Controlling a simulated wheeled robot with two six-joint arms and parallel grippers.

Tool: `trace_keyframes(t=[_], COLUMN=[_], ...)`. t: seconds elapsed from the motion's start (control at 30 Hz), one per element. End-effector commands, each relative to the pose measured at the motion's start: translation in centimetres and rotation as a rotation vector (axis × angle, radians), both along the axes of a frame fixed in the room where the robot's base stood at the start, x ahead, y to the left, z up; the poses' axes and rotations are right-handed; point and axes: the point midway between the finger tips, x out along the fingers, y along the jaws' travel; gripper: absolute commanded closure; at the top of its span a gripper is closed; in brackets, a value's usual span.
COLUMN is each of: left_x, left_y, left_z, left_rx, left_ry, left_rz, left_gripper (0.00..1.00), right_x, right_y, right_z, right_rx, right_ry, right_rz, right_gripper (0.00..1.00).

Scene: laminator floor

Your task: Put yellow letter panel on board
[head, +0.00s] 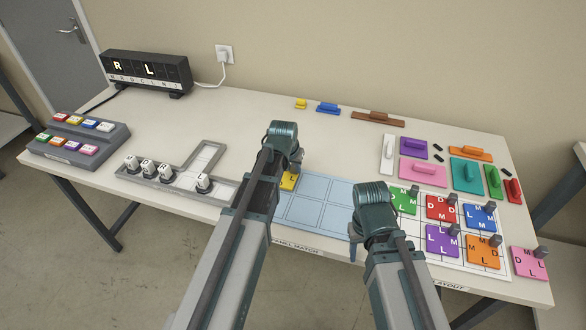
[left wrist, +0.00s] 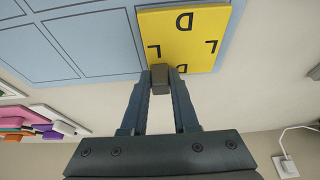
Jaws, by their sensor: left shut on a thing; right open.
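The yellow letter panel (head: 288,182), marked with D and L letters, is at the far left corner of the light blue gridded board (head: 332,190). In the left wrist view the panel (left wrist: 205,45) covers a corner area of the board (left wrist: 60,40), slightly turned against the grid lines. I cannot tell if it rests flat or is just above. My left gripper (left wrist: 160,78) is shut on the panel's grey knob; in the head view this gripper (head: 292,166) is partly hidden by its arm. My right gripper (head: 354,250) is open and empty near the board's front right.
Lettered panels with grey knobs, including a green one (head: 404,199) and a red one (head: 440,207), stand on a white layout sheet (head: 410,235) at right. A grey tray (head: 215,155) with letter blocks lies at left. Coloured handled pieces (head: 423,173) lie at back right.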

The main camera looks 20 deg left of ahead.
Motion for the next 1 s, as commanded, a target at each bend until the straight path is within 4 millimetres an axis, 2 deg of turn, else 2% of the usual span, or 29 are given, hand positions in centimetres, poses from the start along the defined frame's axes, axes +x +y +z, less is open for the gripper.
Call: trace_keyframes(t=[0.1, 0.13, 0.27, 0.3, 0.73, 1.0], left_x=[0.0, 0.0, 0.0, 0.0, 0.0, -1.0], left_y=[0.0, 0.0, 0.0, 0.0, 0.0, 0.0], left_z=[-0.5, -0.3, -0.3, -0.3, 0.2, 2.8], left_rx=[0.0, 0.0, 0.0, 0.0, 0.0, 0.0], left_ry=[0.0, 0.0, 0.0, 0.0, 0.0, 0.0], left_rz=[0.0, 0.0, 0.0, 0.0, 0.0, 0.0], left_gripper=[1.0, 0.68, 0.45, 0.42, 0.42, 0.42], right_x=[0.0, 0.0, 0.0, 0.0, 0.0, 0.0], right_y=[0.0, 0.0, 0.0, 0.0, 0.0, 0.0], right_z=[-0.5, -0.3, -0.3, -0.3, 0.2, 2.8], right_rx=[0.0, 0.0, 0.0, 0.0, 0.0, 0.0], right_ry=[0.0, 0.0, 0.0, 0.0, 0.0, 0.0], right_rz=[0.0, 0.0, 0.0, 0.0, 0.0, 0.0], right_gripper=[0.5, 0.5, 0.5, 0.5, 0.5, 0.5])
